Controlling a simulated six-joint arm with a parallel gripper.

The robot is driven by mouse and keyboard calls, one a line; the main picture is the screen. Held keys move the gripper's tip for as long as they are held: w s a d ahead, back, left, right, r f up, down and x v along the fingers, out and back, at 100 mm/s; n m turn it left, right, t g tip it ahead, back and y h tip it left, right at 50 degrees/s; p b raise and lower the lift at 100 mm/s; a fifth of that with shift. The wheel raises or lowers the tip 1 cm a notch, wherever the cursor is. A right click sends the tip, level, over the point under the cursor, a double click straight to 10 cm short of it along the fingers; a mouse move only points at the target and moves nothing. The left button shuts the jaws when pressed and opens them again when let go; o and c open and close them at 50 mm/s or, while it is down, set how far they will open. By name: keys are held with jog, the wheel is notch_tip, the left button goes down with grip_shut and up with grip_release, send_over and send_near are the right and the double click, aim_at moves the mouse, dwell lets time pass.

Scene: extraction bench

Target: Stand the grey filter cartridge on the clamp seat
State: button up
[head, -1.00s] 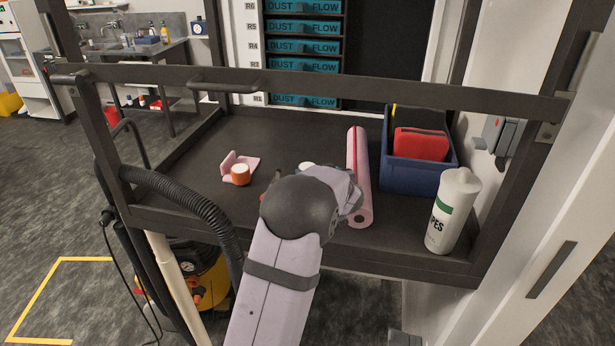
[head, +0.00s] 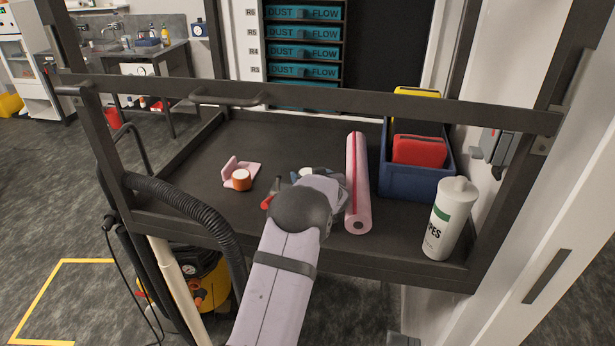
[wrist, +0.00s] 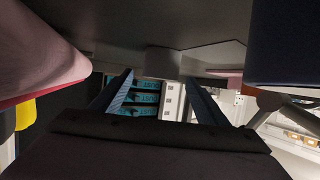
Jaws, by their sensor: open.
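In the wrist view, which looks upside down, my gripper (wrist: 158,77) is open, its two dark fingers apart with nothing between them. A dark grey block (wrist: 165,60) rests against the tray surface beyond the fingertips; I cannot tell whether it is the filter cartridge or part of the clamp seat. In the head view my wrist hides most of the gripper. A white round top (head: 306,171) and a red piece (head: 267,202) show beside it; I cannot tell what they belong to. No grey cartridge is clearly recognisable in the head view.
A pink roll (head: 358,190) lies just right of my wrist. A blue bin (head: 415,184) with red and yellow boxes and a white bottle (head: 450,222) stand further right. A pink bracket (head: 240,168) and an orange-white roll (head: 241,180) lie left. A dark rail (head: 330,97) crosses behind.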

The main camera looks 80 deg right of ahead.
jog(key=shift+w+d, duration=0.1)
jog(key=shift+d, duration=0.05)
jog(key=shift+c, duration=0.6)
jog(key=c, duration=1.2)
jog(key=shift+r, duration=0.1)
